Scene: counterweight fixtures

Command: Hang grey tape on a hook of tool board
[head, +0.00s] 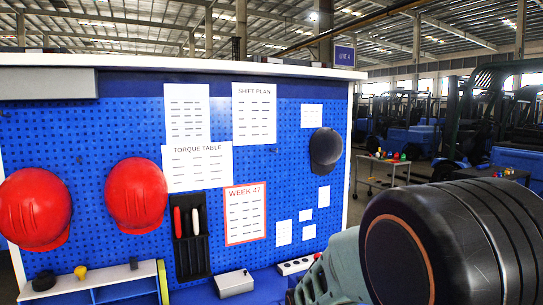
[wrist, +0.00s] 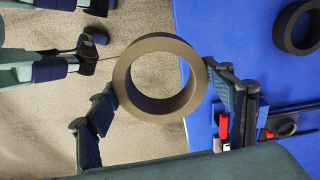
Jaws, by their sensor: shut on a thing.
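The grey tape (wrist: 124,86) is a thick grey-brown ring, seen in the wrist view with its open hole facing the camera. My gripper (wrist: 163,84) is shut on it, one finger on each side of the outer rim. The tape is above the floor and beside the edge of a blue surface. The tool board (head: 140,130) is a blue perforated panel in the head view. Small dark marks on it, one at left (head: 80,159) and one right of centre (head: 272,150), look like hooks. My arm fills the lower right of the head view; the gripper and tape do not show there.
Two red helmets (head: 136,195), a dark cap (head: 326,150), paper sheets (head: 254,114) and a black tool holder (head: 191,255) occupy the board. A white box (head: 234,283) sits below. A dark ring (wrist: 281,28) lies on the blue surface (wrist: 225,25) in the wrist view.

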